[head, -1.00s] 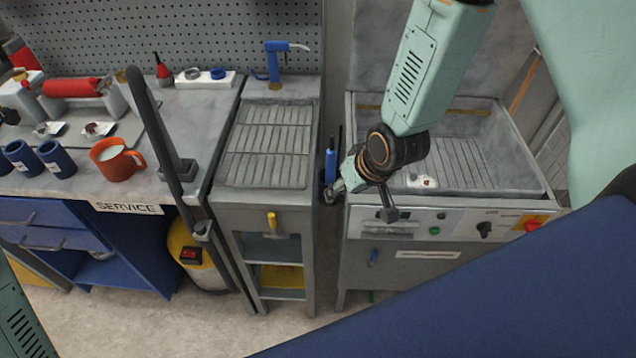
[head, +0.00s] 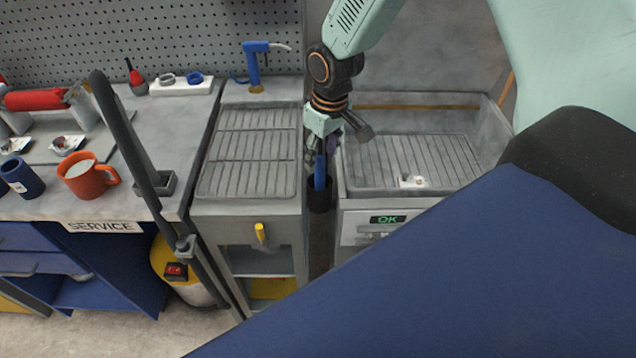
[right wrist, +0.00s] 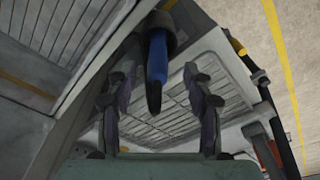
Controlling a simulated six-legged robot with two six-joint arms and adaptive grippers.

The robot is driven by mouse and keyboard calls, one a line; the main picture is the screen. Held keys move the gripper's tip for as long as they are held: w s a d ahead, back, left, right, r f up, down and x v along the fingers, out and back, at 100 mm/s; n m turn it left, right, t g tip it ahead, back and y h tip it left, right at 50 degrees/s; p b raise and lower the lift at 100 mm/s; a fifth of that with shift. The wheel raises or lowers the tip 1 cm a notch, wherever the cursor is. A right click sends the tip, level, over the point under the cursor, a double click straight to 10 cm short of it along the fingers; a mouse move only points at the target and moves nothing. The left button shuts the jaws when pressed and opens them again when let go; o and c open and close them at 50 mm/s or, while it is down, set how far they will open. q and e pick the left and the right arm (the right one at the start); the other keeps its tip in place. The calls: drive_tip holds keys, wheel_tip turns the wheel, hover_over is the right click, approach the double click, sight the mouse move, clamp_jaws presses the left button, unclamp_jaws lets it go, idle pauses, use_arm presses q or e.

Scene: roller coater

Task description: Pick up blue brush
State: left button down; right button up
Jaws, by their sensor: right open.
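The blue brush (head: 320,172) stands upright in a dark round holder (head: 319,194) in the gap between the grated stand and the sink unit. In the right wrist view the blue brush (right wrist: 157,62) shows as a blue handle with a dark tip, lying between the fingers. My right gripper (head: 321,150) is above the brush in the head view, with its fingers pointing down around the handle's top. In the right wrist view my right gripper (right wrist: 160,95) is open, one finger on each side of the handle, with room on both sides. My left gripper is not in view.
The grated stand (head: 205,190) is left of the holder, and the sink unit (head: 480,185) is right. An orange mug (head: 86,180) is on the bench at left. A dark upright bar (head: 125,135) stands before the bench.

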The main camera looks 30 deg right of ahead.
sight(320, 167)
drive_tip(key=f, duration=0.3)
drive_tip(key=w+f, duration=0.1)
drive_tip(key=f, duration=0.1)
drive_tip(key=shift+s+f, duration=0.15)
drive_tip(key=shift+f, duration=0.05)
drive_tip(key=shift+d, duration=0.1)
drive_tip(key=shift+f, duration=0.1)
drive_tip(key=shift+c, duration=1.3)
drive_tip(key=c, duration=0.6)
clamp_jaws()
